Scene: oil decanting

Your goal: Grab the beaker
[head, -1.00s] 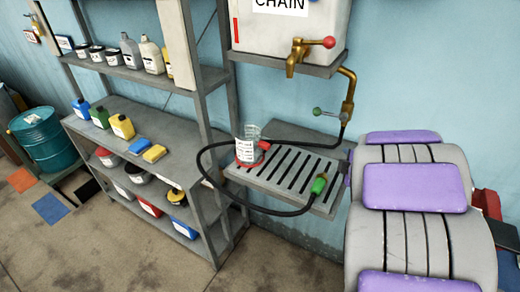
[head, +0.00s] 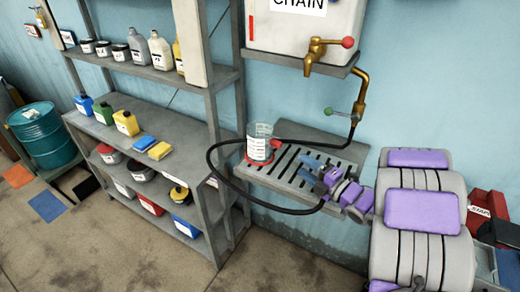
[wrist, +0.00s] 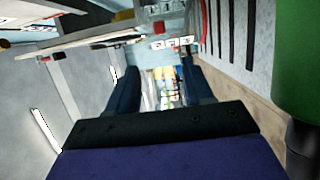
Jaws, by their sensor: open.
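The beaker (head: 260,145) is clear with a white label and a red base. It stands upright on the left part of the slotted metal tray (head: 346,153) in the head view. My gripper (head: 314,170) is over the tray, to the right of the beaker and apart from it, with its fingers open and empty. In the wrist view the two dark blue fingers (wrist: 160,88) are spread apart with nothing held between them. I cannot make out the beaker clearly in the wrist view.
A black hose (head: 214,170) loops around the tray's left and front. A large green object (wrist: 298,65) is close at the right in the wrist view. A brass tap (head: 322,53) hangs above the tray. A metal shelf (head: 190,143) with containers stands at the left.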

